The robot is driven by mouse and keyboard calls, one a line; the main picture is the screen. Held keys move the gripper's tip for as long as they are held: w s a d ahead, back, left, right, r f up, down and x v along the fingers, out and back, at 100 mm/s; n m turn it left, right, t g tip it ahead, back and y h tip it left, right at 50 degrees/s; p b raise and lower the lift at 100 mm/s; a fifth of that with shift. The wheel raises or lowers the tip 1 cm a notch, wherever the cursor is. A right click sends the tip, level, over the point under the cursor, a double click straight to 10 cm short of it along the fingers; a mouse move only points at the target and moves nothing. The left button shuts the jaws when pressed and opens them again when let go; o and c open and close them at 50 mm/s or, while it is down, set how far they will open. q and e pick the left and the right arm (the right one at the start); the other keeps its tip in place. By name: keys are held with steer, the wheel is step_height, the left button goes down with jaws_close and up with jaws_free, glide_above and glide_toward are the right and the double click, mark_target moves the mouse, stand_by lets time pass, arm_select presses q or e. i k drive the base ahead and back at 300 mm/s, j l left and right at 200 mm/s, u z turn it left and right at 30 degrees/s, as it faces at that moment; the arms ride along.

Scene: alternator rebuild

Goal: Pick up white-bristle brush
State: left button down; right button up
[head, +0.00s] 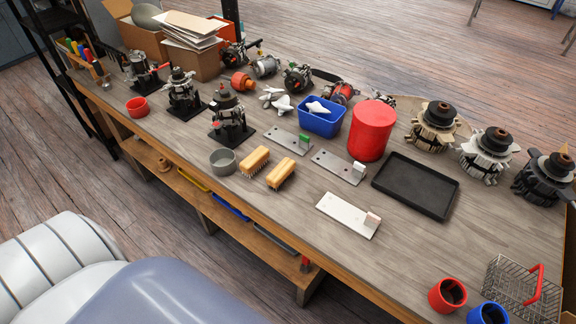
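Two wooden-handled brushes lie side by side near the front edge of the workbench, bristles down. The left brush (255,160) is beside a grey round cup, and the right brush (281,173) is just to its right, a small gap between them. Their bristles are mostly hidden under the handles, and I cannot tell for sure which brush has white bristles. Neither of my grippers shows in the head view.
The grey cup (223,161) stands close left of the brushes. Flat plates (287,141) lie behind and right of them. A blue bin (321,120), red canister (371,131) and black tray (415,187) stand farther right.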

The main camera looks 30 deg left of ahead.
mark_target(257, 160)
steer(key=i+j+u, duration=0.1)
steer(key=j+u, duration=0.25)
steer(key=i+j+u, duration=0.1)
steer(key=u, duration=0.25)
steer(key=i+j+u, duration=0.15)
steer(key=u, duration=0.2)
steer(key=i+j+z, duration=0.1)
steer(key=j, duration=0.6)
steer(key=i+j, duration=0.1)
steer(key=j, duration=0.55)
steer(key=i+j+z, duration=0.15)
steer(key=j, duration=0.55)
